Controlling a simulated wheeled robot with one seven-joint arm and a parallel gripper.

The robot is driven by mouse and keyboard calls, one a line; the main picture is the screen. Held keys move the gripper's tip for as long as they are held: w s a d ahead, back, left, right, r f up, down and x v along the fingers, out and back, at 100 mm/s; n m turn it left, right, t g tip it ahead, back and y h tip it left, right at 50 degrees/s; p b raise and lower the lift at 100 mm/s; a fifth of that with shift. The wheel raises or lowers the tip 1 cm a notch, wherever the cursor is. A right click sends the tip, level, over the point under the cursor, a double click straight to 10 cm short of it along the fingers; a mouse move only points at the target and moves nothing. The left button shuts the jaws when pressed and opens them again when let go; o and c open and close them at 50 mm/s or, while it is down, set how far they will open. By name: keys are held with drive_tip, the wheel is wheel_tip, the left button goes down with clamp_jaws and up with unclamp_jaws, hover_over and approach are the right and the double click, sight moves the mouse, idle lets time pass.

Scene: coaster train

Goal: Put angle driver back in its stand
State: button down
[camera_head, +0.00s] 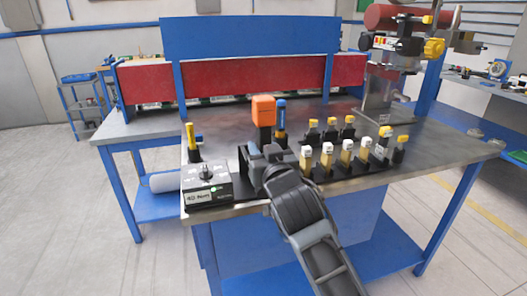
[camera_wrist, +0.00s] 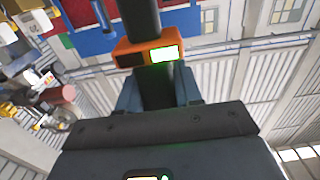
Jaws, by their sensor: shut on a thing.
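The angle driver (camera_head: 263,108), a dark tool with an orange block on it, stands roughly upright above the front middle of the bench. In the wrist view its orange part with a lit green display (camera_wrist: 148,53) sits just beyond the fingers, with a black shaft past it. My gripper (camera_head: 266,152) is shut on the driver's dark body; the fingers also show in the wrist view (camera_wrist: 158,92). A black stand piece (camera_head: 243,162) shows just left of my gripper. My gripper and arm hide most of it, and I cannot tell whether the driver touches it.
A blue-topped tool (camera_head: 281,116) stands close right of the driver. A grey control box (camera_head: 207,186) is at the left front, with a yellow tool (camera_head: 190,135) behind it. Several yellow- and white-capped tools (camera_head: 346,150) stand to the right.

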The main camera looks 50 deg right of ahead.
drive_tip(key=b+x, duration=0.1)
drive_tip(key=x, duration=0.9)
drive_tip(key=shift+b, duration=0.35)
idle(3.6)
drive_tip(key=shift+f+b, duration=0.65)
drive_tip(key=shift+b, duration=0.05)
idle(1.6)
drive_tip(key=c, duration=0.7)
unclamp_jaws()
drive_tip(key=shift+f, duration=0.15)
